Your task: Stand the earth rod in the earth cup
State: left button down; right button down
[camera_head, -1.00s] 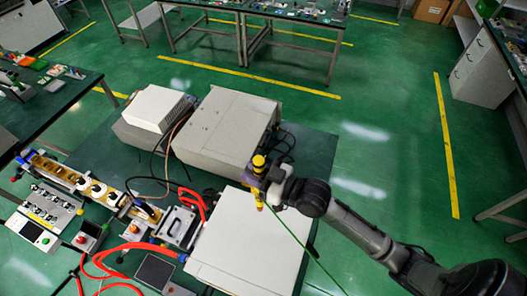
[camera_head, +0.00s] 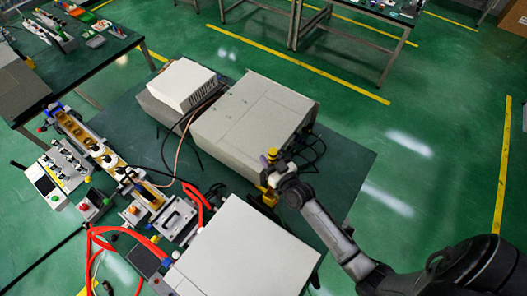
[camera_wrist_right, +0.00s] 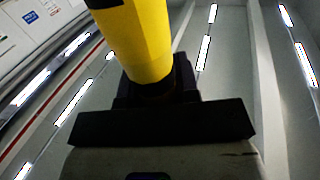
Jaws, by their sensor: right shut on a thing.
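The earth rod (camera_head: 272,155) is a yellow rod with a dark band near its top. My right gripper (camera_head: 277,172) is shut on it and holds it roughly upright at the front right corner of the large grey cabinet. In the right wrist view its thick yellow shaft (camera_wrist_right: 138,40) rises from the dark jaws (camera_wrist_right: 155,90). A yellow part (camera_head: 268,197) shows below the gripper; I cannot tell whether it is the rod's lower end or something under it. I cannot make out the earth cup for certain. My left gripper is out of view.
The large grey cabinet (camera_head: 250,110) stands behind the rod, with black cables at its right side. A white-topped box (camera_head: 245,250) is in front. Red hoses (camera_head: 130,233) and the waveguide line (camera_head: 95,140) lie left.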

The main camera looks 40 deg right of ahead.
jog(key=shift+s+d+f+m+h, duration=0.1)
jog(key=shift+d+f+m+h, duration=0.1)
jog(key=shift+f, duration=0.25)
jog(key=shift+s+d+f+m+h, duration=0.1)
jog(key=shift+f+h, duration=0.1)
jog(key=shift+f, duration=0.25)
notch_tip(320, 180, down, 12)
jog(key=b, duration=0.9)
jog(key=shift+f, duration=0.15)
dwell(0.4)
jog(key=shift+f+b, duration=0.35)
jog(key=shift+f, duration=0.15)
dwell(0.5)
